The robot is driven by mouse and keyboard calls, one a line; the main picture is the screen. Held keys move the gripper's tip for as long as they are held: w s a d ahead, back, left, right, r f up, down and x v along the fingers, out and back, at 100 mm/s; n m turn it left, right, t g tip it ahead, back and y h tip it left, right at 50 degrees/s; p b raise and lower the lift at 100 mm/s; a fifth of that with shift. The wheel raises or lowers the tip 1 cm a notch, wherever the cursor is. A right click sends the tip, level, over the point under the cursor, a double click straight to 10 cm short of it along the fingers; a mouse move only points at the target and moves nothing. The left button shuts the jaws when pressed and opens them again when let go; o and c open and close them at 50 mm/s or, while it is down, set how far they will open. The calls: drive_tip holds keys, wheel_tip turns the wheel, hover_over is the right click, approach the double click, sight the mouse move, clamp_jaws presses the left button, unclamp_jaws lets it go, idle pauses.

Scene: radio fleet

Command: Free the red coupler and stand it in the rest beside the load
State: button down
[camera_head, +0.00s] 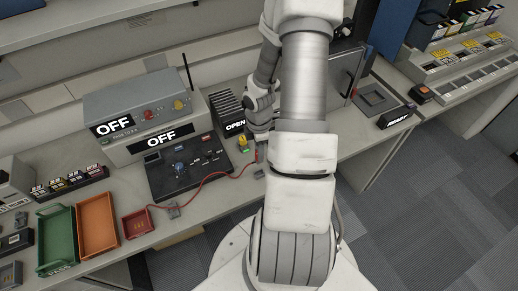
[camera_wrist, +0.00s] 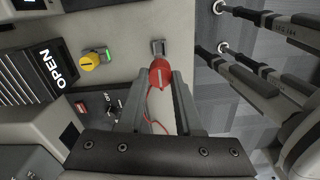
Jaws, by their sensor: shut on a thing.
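My gripper (camera_wrist: 163,82) is shut on the red coupler (camera_wrist: 160,74), which sits between the two fingertips in the wrist view. In the head view, the coupler (camera_head: 257,155) is a small red piece below my wrist. A red cable (camera_head: 210,176) runs to it across the bench. A small grey block (camera_wrist: 157,47), possibly the rest, is just beyond the coupler; I cannot tell whether they touch. It also shows near the bench's front edge in the head view (camera_head: 260,174). The finned black load (camera_head: 226,106) with an OPEN sign (camera_wrist: 56,68) stands beside it.
A yellow knob with a green light (camera_wrist: 96,60) is between the sign and block. A black control panel (camera_head: 188,165) and a grey unit reading OFF (camera_head: 140,105) stand left. A grey clip (camera_head: 173,211), red tray (camera_head: 137,223), orange tray (camera_head: 80,225) and green tray (camera_head: 40,238) are further left.

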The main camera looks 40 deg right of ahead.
drive_tip(key=shift+f+b, duration=1.7)
drive_tip(key=shift+f, duration=0.7)
drive_tip(key=shift+f+b, duration=1.3)
drive_tip(key=shift+f, duration=0.6)
drive_tip(key=c, duration=0.5)
unclamp_jaws()
drive_tip(key=shift+r, duration=0.15)
wheel_tip(320, 180, up, 17)
drive_tip(key=p, duration=0.3)
drive_tip(key=shift+p, duration=0.4)
drive_tip(key=shift+r, duration=0.15)
